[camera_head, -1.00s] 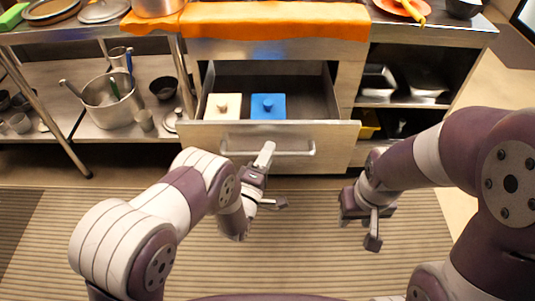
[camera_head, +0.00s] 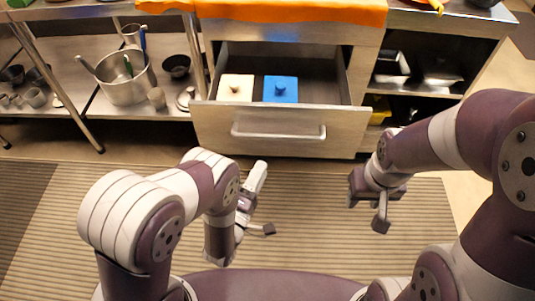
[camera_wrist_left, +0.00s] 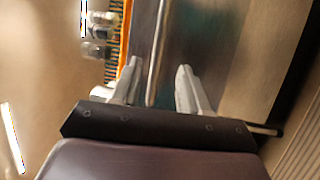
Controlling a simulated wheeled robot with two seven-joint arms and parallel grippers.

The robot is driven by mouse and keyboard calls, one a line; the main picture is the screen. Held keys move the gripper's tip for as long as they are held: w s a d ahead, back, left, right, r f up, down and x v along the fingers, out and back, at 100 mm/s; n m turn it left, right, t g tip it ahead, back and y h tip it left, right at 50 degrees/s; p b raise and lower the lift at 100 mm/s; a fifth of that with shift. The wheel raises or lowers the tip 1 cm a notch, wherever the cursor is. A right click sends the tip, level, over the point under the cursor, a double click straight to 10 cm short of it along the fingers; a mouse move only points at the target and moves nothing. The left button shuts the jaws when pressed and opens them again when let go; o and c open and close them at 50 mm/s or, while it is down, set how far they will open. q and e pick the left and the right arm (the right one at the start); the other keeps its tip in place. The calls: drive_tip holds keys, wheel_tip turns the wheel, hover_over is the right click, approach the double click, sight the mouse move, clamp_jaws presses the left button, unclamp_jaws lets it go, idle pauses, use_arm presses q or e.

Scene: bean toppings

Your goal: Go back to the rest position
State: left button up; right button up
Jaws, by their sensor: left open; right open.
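My left gripper (camera_head: 262,204) is open and empty over the striped mat, short of the drawer handle and apart from it. In the left wrist view its two pale fingers (camera_wrist_left: 159,72) stand apart with nothing held between them; that view is blurred. My right gripper (camera_head: 369,207) is open and empty, low at the right, in front of the cabinet. The drawer (camera_head: 275,134) is pulled open. A white lidded box (camera_head: 235,91) and a blue lidded box (camera_head: 281,92) sit side by side inside it.
A steel pot (camera_head: 126,86) and small cups stand on the left shelf. An orange cloth (camera_head: 290,15) lies on the counter above the drawer. Trays (camera_head: 391,66) fill the right shelf. The striped mat (camera_head: 320,225) between my arms is clear.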

use_arm(q)
drive_tip(key=shift+s+a+f, duration=0.1)
drive_tip(key=shift+s+a, duration=0.05)
drive_tip(key=shift+s, duration=0.2)
